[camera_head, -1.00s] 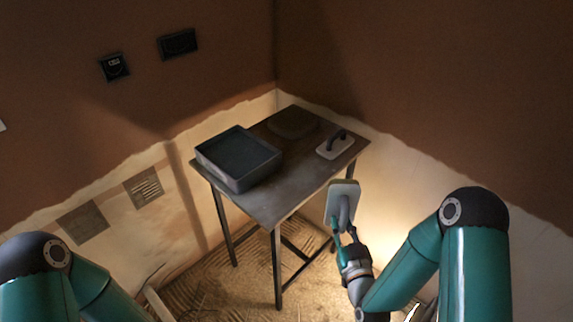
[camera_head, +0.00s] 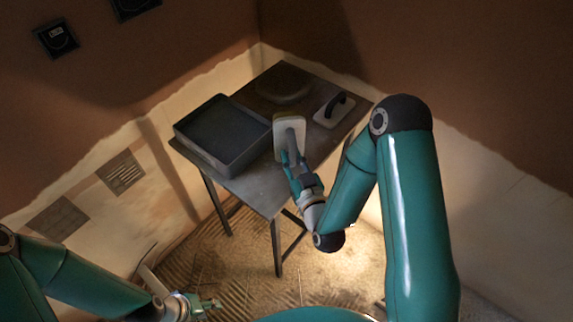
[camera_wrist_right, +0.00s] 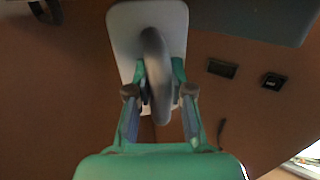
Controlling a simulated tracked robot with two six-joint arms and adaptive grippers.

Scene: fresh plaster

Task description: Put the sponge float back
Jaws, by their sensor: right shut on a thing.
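A float with a pale rectangular pad, a yellowish edge and a grey handle (camera_head: 291,124), likely the sponge float, is in my right gripper (camera_head: 292,160). The gripper is shut on its handle, and the pad is tilted up above the table's front right part. In the right wrist view the fingers (camera_wrist_right: 160,88) are on either side of the grey handle (camera_wrist_right: 157,65), with the pale pad (camera_wrist_right: 125,30) behind. My left gripper (camera_head: 207,303) is low at the bottom left, away from the table; its fingers are too small to read.
The dark table (camera_head: 258,187) stands in the corner. A deep dark tray (camera_head: 222,135) fills its left side. Another float with a black handle (camera_head: 335,108) lies at the right edge. A round dark patch (camera_head: 285,88) is at the back. The front middle of the tabletop is bare.

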